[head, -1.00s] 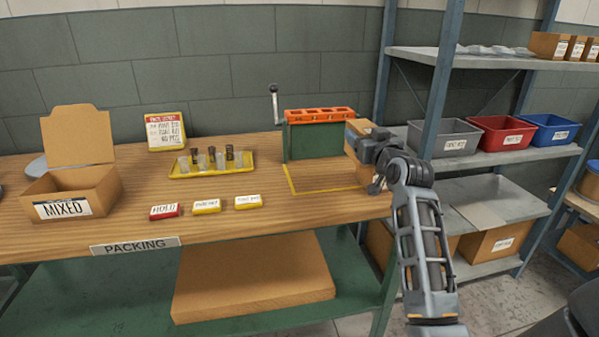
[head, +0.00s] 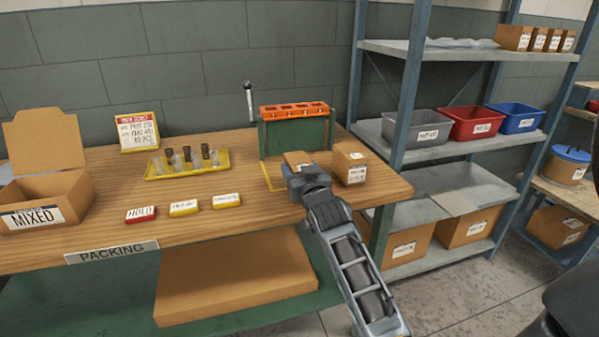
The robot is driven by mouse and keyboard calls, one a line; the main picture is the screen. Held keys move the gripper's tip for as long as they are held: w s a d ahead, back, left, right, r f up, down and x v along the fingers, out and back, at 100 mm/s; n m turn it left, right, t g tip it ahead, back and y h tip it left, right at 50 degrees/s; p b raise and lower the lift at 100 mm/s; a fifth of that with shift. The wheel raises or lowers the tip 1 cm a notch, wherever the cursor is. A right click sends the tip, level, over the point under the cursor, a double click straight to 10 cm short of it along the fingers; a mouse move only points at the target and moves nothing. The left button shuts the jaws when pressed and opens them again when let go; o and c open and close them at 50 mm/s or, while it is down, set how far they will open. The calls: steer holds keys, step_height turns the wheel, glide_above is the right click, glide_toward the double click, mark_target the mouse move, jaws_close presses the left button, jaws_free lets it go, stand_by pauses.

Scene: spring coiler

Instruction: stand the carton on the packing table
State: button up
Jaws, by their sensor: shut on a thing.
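My gripper (head: 298,174) is over the right part of the packing table (head: 225,168), at the yellow outlined area in front of the green machine. It is shut on a small brown carton (head: 297,158). Only the carton's top part shows above the jaws. Its lower part is hidden, so I cannot tell whether it touches the table. A second brown carton (head: 350,165) with a white label stands upright on the table, just right of my gripper and apart from it.
The green machine with an orange top (head: 294,130) stands close behind. A yellow tray (head: 187,163) of small cylinders, several label blocks (head: 184,208) and the open MIXED box (head: 40,205) are to the left. A shelf rack post (head: 407,95) rises at the right.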

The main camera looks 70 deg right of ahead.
steer(key=shift+f, duration=0.2)
steer(key=shift+f, duration=0.1)
steer(key=o, duration=1.5)
steer(key=shift+f, duration=0.1)
